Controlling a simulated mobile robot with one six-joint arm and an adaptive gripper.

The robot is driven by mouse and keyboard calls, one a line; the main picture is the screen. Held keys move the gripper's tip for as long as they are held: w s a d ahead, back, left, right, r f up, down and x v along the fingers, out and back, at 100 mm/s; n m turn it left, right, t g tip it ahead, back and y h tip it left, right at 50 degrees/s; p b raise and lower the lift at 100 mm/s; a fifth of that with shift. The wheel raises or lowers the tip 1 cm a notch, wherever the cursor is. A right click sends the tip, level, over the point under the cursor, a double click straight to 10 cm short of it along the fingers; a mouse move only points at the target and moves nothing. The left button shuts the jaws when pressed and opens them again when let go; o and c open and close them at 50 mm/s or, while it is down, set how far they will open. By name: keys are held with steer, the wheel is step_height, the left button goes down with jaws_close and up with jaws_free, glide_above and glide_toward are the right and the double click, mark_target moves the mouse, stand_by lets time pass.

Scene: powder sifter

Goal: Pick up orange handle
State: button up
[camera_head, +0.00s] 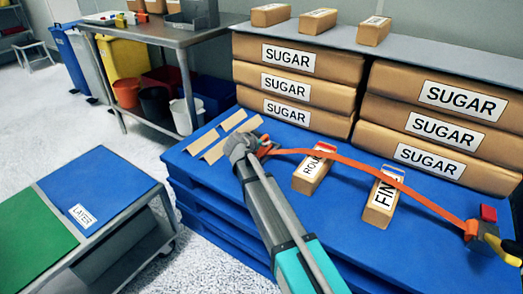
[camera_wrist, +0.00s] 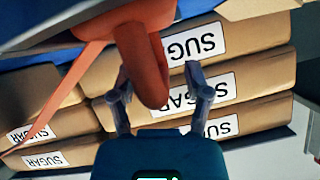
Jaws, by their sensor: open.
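The orange handle (camera_wrist: 147,45) hangs in the upper middle of the wrist view, its rounded end between the two fingers of my gripper (camera_wrist: 157,72). My gripper is open, with gaps visible on both sides of the handle; I cannot tell their exact depth. In the head view the end of my arm is at the left end of an orange strap (camera_head: 350,163), by a small orange part (camera_head: 265,150) that it mostly hides. The strap also shows in the wrist view (camera_wrist: 65,95), running down to the left.
Stacked SUGAR bags (camera_head: 290,85) stand behind. Labelled boxes (camera_head: 312,172) and (camera_head: 380,203) lie under the strap on the blue pallet (camera_head: 225,185). Flat tan pieces (camera_head: 232,140) lie left. A red, yellow and black part (camera_head: 490,235) is at the strap's right end.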

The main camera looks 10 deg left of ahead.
stand_by(0.3)
jaws_close()
stand_by(0.3)
